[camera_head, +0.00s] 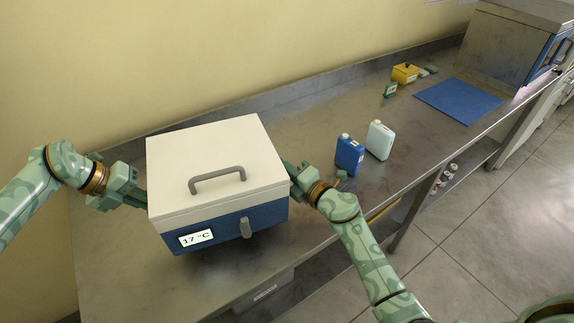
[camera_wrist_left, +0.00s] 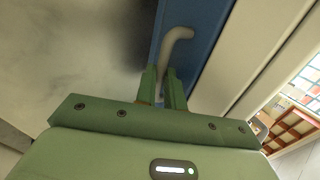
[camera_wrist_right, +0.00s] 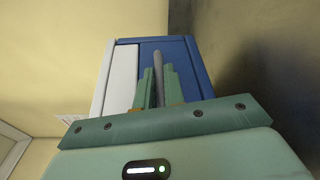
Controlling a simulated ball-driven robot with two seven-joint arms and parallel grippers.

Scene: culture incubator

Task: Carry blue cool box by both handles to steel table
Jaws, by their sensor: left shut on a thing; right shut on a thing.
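The blue cool box (camera_head: 222,226) has a white lid with a grey top handle, a front latch and a display reading 17 °C. It is over the near left part of the steel table (camera_head: 318,128); whether it touches the top I cannot tell. My left gripper (camera_head: 138,196) is at its left side, shut on the grey side handle (camera_wrist_left: 176,48) in the left wrist view. My right gripper (camera_head: 294,182) is at its right side, shut on the other side handle (camera_wrist_right: 158,68) in the right wrist view. The box looks about level.
A blue bottle (camera_head: 350,155) and a pale bottle (camera_head: 379,140) stand right of the box. Farther back are a yellow box (camera_head: 405,73), a small green item (camera_head: 390,90), a blue mat (camera_head: 458,101) and a steel cabinet (camera_head: 508,50). The middle of the table behind the bottles is clear.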

